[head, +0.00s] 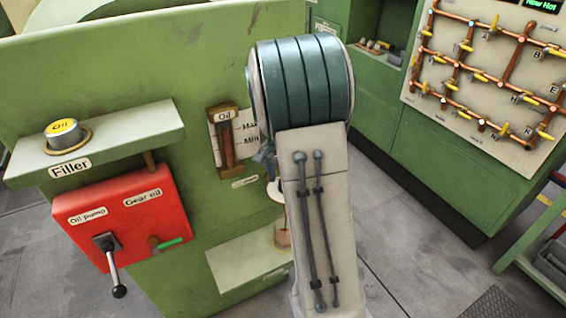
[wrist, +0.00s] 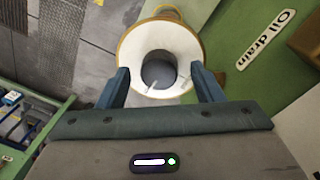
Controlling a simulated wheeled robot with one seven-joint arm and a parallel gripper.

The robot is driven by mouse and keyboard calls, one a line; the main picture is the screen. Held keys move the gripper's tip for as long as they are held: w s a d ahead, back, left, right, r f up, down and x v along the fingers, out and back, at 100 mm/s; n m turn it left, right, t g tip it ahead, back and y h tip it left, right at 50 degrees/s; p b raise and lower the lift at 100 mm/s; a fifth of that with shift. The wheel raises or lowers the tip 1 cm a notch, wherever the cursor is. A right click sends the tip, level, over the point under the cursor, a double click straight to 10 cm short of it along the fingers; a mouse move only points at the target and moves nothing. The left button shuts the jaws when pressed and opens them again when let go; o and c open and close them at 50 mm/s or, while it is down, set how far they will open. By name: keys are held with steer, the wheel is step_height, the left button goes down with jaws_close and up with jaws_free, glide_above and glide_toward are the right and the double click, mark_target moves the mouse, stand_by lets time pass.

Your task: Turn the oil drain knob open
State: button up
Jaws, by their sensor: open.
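In the wrist view, the "Oil drain" label (wrist: 265,38) is on the green panel at the upper right. Left of it is a round white part with a tan rim and a dark grey centre (wrist: 159,68); it looks like the drain knob, but I cannot be sure. My gripper (wrist: 161,78) is open, with one blue finger on each side of this part's near edge and nothing clearly held. I cannot tell whether the fingers touch it. In the head view, my arm hides most of the gripper and drain; a small label (head: 245,182) shows beside them.
A red panel (head: 128,212) with a lever (head: 112,268) is at the left, below the filler shelf (head: 100,140). An oil gauge (head: 228,140) is above the drain. A pale ledge (head: 245,262) juts out below. A pipe board (head: 490,75) is at the far right.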

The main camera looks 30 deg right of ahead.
step_height(320, 180, up, 13)
steer(key=shift+w+a, duration=0.25)
steer(key=shift+w, duration=0.1)
stand_by(0.4)
steer(key=s+a+f+n+t, duration=0.1)
steer(key=s+a+n, duration=0.4)
steer(key=s, duration=0.5)
steer(key=s+a+f+n+t, duration=0.1)
steer(key=s+a+n+t, duration=0.1)
steer(key=s+a+n, duration=0.4)
steer(key=s+a, duration=0.1)
steer(key=s, duration=0.3)
steer(key=shift+a+f+t, duration=0.3)
steer(key=shift+a+f, duration=0.1)
